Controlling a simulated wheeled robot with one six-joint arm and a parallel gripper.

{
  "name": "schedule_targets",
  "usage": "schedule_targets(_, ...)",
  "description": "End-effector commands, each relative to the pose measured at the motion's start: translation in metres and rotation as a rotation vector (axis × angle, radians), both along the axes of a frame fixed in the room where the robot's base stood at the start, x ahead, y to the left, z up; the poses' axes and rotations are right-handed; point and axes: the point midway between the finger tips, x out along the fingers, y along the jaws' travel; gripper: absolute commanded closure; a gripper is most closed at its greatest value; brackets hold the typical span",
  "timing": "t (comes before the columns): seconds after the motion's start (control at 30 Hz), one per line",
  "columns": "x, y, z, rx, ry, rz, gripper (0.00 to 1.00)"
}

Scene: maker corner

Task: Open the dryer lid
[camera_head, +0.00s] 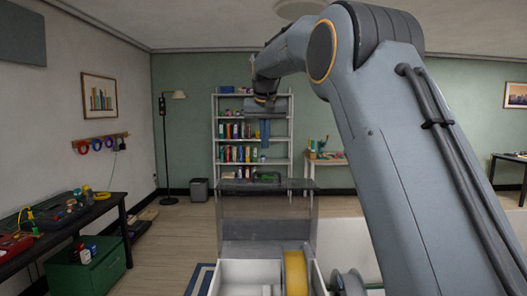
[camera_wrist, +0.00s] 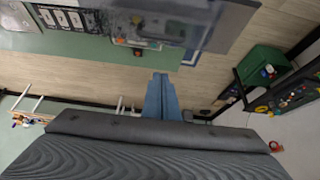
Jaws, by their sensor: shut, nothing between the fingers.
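The dryer is a white open-topped box (camera_head: 240,274) at the bottom centre of the head view, with a yellow spool (camera_head: 295,272) inside. Its see-through grey lid (camera_head: 235,205) stands raised, roughly upright, at the box's far side. A translucent grey panel that looks like the lid (camera_wrist: 185,25) spans the top of the wrist view. My gripper (camera_head: 265,143) hangs above and beyond the lid in the head view, with blue fingers pointing down. In the wrist view the fingers (camera_wrist: 161,78) are together and empty, with a visible gap from the panel in the picture.
A black table with tools (camera_head: 60,222) and a green cabinet (camera_head: 88,270) are at the left. A white shelf of books (camera_head: 240,155) stands at the back wall. Another spool (camera_head: 348,282) sits right of the dryer. The wooden floor left of the dryer is mostly open.

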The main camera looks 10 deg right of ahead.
Motion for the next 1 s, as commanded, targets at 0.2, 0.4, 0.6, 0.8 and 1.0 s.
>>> schedule_targets(0.2,0.017,-0.008,-0.033,0.000,0.004,-0.004,1.00)
schedule_targets(0.4,0.035,-0.010,-0.064,0.000,0.003,-0.003,1.00)
schedule_targets(0.6,0.032,-0.008,-0.077,0.000,0.000,0.000,1.00)
schedule_targets(0.8,0.014,-0.003,-0.081,-0.001,0.001,0.002,1.00)
schedule_targets(1.0,0.004,-0.001,-0.084,0.000,0.001,0.001,1.00)
